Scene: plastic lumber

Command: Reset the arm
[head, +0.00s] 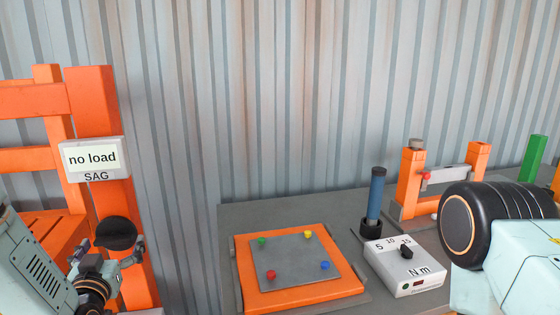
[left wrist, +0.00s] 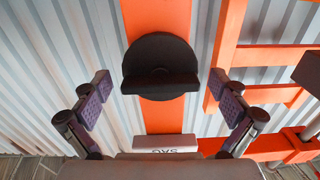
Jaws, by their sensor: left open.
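My left gripper (head: 106,262) is open at the lower left of the head view, in front of an orange post (head: 93,95). In the left wrist view, its two purple-padded fingers (left wrist: 160,92) are spread wide with nothing between the pads. A black round knob (head: 116,233) with a crossbar is on the post. In the left wrist view the knob (left wrist: 160,52) lies ahead, centred between the fingers, with no visible contact. My right arm shows at the right edge of the head view; its gripper is out of view.
A sign (head: 94,159) reading "no load" and "SAG" is on the post. A grey bench (head: 290,213) holds an orange board (head: 300,296) with coloured knobs, a blue-handled tool (head: 376,195) and a white "N m" box (head: 405,272). A corrugated wall (head: 270,100) stands behind.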

